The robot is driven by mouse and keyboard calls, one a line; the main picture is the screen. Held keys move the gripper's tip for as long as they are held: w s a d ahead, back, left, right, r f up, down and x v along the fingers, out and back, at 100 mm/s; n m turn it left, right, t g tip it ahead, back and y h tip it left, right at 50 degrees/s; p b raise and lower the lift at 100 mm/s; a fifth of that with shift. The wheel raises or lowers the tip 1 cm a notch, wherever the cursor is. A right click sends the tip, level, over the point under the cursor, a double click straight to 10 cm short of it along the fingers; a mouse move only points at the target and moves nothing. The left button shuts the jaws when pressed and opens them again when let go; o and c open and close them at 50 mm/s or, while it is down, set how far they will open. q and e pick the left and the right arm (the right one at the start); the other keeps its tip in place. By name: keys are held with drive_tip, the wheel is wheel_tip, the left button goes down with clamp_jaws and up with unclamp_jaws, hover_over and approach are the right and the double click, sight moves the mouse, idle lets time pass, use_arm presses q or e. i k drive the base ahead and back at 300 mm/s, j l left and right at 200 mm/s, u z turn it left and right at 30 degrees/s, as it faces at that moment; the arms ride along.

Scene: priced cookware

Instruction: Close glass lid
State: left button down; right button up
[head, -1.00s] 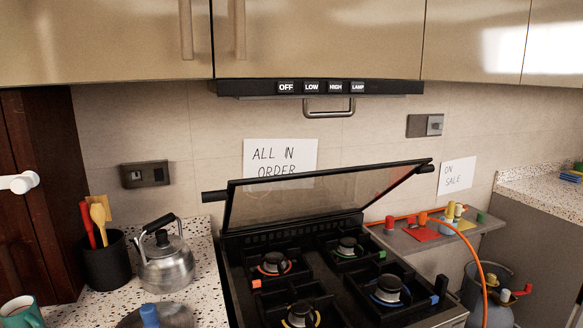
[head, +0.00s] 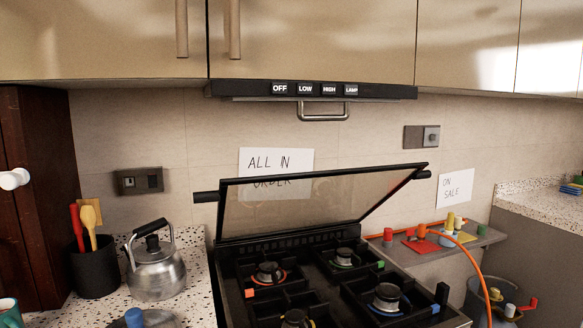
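The glass lid (head: 300,207) of the black gas stove stands open in the middle of the head view, tilted up at the back of the cooktop (head: 335,285). It is a see-through pane in a dark frame, with black knobs at both ends of its top edge. The burners below it are uncovered, with no pots on them. Neither of my grippers shows in the head view.
A kettle (head: 155,265) and a black utensil holder (head: 93,268) stand on the speckled counter left of the stove. A shelf (head: 480,238) with small coloured parts and an orange hose (head: 470,255) are at the right. The range hood (head: 315,90) hangs above.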

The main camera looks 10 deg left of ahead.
sight(220, 196)
drive_tip(key=l+z, duration=0.25)
drive_tip(key=l, duration=1)
drive_tip(key=k, duration=0.05)
